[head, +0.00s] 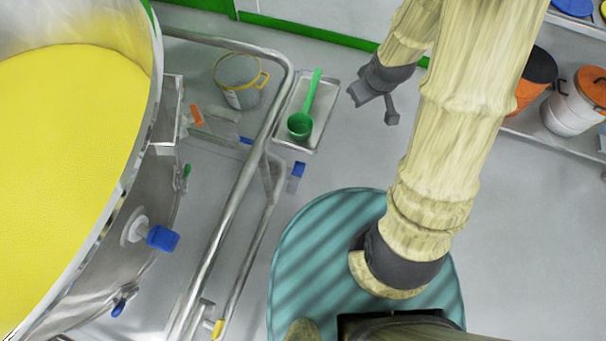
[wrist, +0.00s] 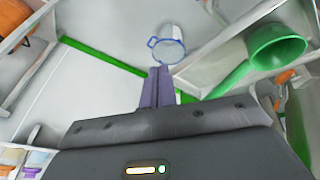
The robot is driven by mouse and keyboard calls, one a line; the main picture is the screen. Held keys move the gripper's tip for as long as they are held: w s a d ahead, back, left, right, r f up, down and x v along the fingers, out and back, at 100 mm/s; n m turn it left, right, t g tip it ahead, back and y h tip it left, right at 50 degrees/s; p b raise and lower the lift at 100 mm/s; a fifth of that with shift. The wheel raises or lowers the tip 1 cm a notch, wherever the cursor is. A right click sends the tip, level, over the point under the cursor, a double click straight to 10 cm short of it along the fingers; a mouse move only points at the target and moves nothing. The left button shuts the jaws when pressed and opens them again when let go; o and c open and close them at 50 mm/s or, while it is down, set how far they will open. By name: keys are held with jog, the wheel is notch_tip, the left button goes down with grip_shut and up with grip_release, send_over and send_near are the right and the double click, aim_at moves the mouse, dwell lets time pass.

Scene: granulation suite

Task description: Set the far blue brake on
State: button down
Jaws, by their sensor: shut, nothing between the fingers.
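In the head view, a small upright blue tab (head: 298,170) shows at the outer rail, below the scoop tray. A smaller blue piece (head: 245,140) shows farther back, inside the rail. I cannot tell for certain which is the far blue brake. My gripper (head: 376,103) hangs at upper centre, right of the tray and apart from both blue parts. In the wrist view my gripper's fingers (wrist: 157,88) are together with nothing between them. No blue brake can be made out clearly in the wrist view.
A steel vessel (head: 145,110) of yellow powder stands left, with a blue knob (head: 162,238) on its side. The bent steel rail (head: 238,195) runs beside it. A green scoop (head: 301,124) lies on a tray (head: 324,122). Drums (head: 572,108) stand right. Floor below my gripper is clear.

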jog(key=w+a+f+n+y+b, duration=0.1)
jog(key=a+f+n+y+b, duration=0.1)
jog(key=f+b, duration=0.8)
jog(key=w+a+f+n+t+y+b, duration=0.1)
jog(key=a+f+n+y+b, duration=0.2)
jog(key=f+b, duration=0.8)
jog(key=a+f+n+y+b, duration=0.2)
jog(key=f+b, duration=0.9)
jog(key=f, duration=1.9)
jog(key=a+n, duration=0.2)
jog(key=shift+w+a+f+n, duration=0.25)
jog(key=shift+w+n, duration=0.05)
jog(key=shift+w, duration=0.1)
jog(key=b, duration=0.7)
send_over(297, 167)
jog(key=s+d, duration=0.2)
jog(key=s, duration=0.1)
notch_tip(297, 167, down, 8)
jog(key=shift+w+r, duration=0.15)
jog(key=shift+r, duration=0.05)
jog(key=shift+w+d+f+b, duration=0.15)
jog(key=shift+f+b, duration=0.15)
jog(key=shift+f, duration=0.2)
jog(key=shift+w+d+f+b, duration=0.15)
jog(key=shift+f+b, duration=0.1)
jog(key=shift+f, duration=0.2)
jog(key=shift+w+f+b, duration=0.2)
jog(key=shift+f+b, duration=0.25)
jog(key=shift+f, duration=0.1)
